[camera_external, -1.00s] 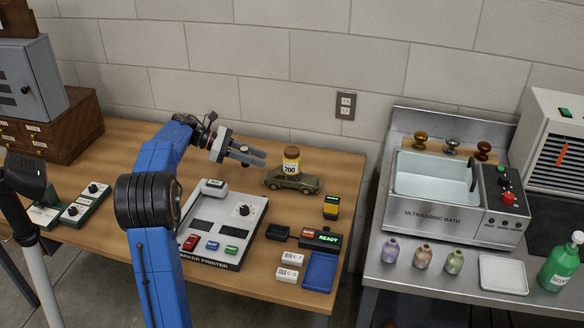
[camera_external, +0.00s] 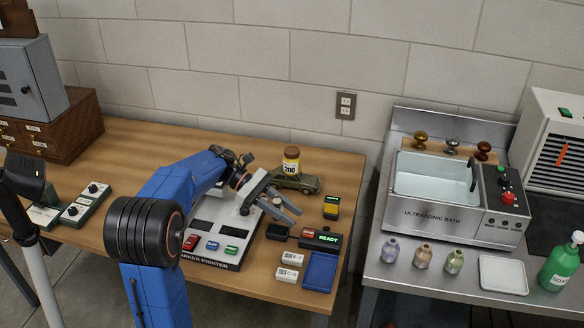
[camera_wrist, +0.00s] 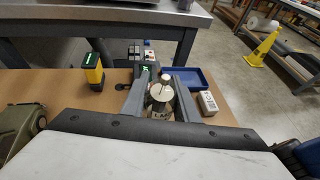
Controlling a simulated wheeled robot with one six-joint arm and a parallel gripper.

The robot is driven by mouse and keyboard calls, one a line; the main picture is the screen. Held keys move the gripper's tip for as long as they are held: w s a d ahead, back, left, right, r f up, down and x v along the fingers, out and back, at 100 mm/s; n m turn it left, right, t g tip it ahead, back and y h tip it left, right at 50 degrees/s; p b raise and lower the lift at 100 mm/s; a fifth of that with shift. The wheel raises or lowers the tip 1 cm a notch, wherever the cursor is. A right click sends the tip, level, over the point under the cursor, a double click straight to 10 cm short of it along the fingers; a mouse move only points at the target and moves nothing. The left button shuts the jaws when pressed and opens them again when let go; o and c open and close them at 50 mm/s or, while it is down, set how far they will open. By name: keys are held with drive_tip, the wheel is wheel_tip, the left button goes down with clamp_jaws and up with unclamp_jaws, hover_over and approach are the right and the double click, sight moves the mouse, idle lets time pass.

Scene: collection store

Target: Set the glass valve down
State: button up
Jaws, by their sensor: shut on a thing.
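My gripper (camera_external: 283,203) is over the right part of the wooden table, just in front of the green toy car and beside the marker printer. In the wrist view my gripper (camera_wrist: 161,80) is shut on a small upright thing with a round silvery top and a pale label, which I take for the glass valve (camera_wrist: 161,94). Its lower part is hidden, and I cannot tell whether it touches the table. In the outside view the fingers mostly hide it.
The marker printer (camera_external: 205,235) is at left, with a yellow-and-black block (camera_external: 331,206), a READY box (camera_external: 320,239), white labelled boxes (camera_external: 290,258) and a blue tray (camera_external: 319,271) at right.

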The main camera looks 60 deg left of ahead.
drive_tip(key=shift+f, duration=3.1)
drive_tip(key=shift+f, duration=0.2)
drive_tip(key=shift+f, duration=0.2)
